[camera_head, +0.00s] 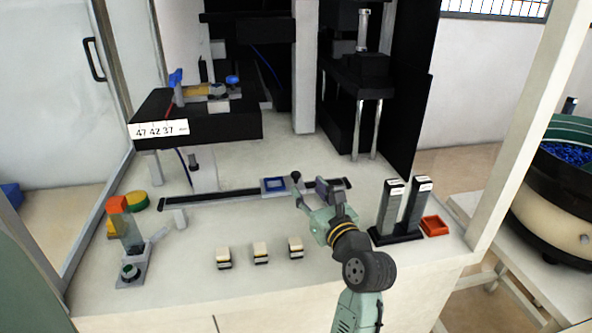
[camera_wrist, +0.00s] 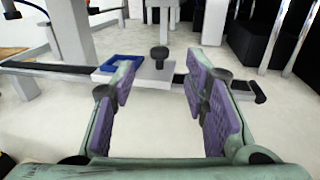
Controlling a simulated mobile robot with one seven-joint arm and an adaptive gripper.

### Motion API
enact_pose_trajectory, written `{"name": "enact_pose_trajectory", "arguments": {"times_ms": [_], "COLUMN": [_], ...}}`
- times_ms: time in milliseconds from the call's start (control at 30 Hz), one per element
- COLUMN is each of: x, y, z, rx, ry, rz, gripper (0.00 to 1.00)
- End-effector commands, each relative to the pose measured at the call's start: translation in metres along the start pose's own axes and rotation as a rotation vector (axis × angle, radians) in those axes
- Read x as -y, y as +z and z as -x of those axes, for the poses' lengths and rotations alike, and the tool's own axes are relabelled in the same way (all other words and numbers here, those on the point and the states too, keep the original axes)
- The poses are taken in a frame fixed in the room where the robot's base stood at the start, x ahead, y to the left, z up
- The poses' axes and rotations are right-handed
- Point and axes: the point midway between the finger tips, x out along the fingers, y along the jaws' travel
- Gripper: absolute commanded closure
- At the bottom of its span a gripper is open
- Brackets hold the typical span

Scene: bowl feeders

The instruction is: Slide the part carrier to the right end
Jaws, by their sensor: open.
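The part carrier (camera_head: 274,186) is a light plate with a blue square frame and a dark round knob (camera_head: 296,177) at its right side. It sits on a dark rail (camera_head: 215,196), right of the rail's middle and short of its right end. My gripper (camera_head: 316,192) is open and empty, just in front of the rail near the knob. In the wrist view, the carrier (camera_wrist: 125,66) is partly hidden by the left finger. The knob (camera_wrist: 158,56) shows in the gap between the open fingers (camera_wrist: 160,80), beyond the tips, with no visible contact.
Several small blocks (camera_head: 261,252) stand in front of the rail. Two tall grey magazines (camera_head: 391,208) and a red tray (camera_head: 434,226) are at the right. A signal lamp (camera_head: 118,205) stands left. A black press (camera_head: 362,75) is behind the rail.

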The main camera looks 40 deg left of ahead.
Motion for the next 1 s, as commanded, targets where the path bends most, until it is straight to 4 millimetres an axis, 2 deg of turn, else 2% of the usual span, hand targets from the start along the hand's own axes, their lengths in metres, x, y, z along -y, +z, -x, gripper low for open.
{"name": "enact_pose_trajectory", "arguments": {"times_ms": [200, 433, 600, 833, 1000], "x": [-0.001, 0.000, 0.000, 0.000, 0.000], "y": [0.003, 0.002, 0.001, 0.001, 0.001], "z": [-0.044, -0.076, -0.085, -0.085, -0.085], "rx": [0.002, 0.002, 0.002, 0.002, 0.002], "ry": [0.002, 0.000, -0.001, -0.001, -0.001], "rz": [0.001, 0.002, 0.004, 0.005, 0.005], "gripper": [0.59, 0.59, 0.59, 0.59, 0.69]}}
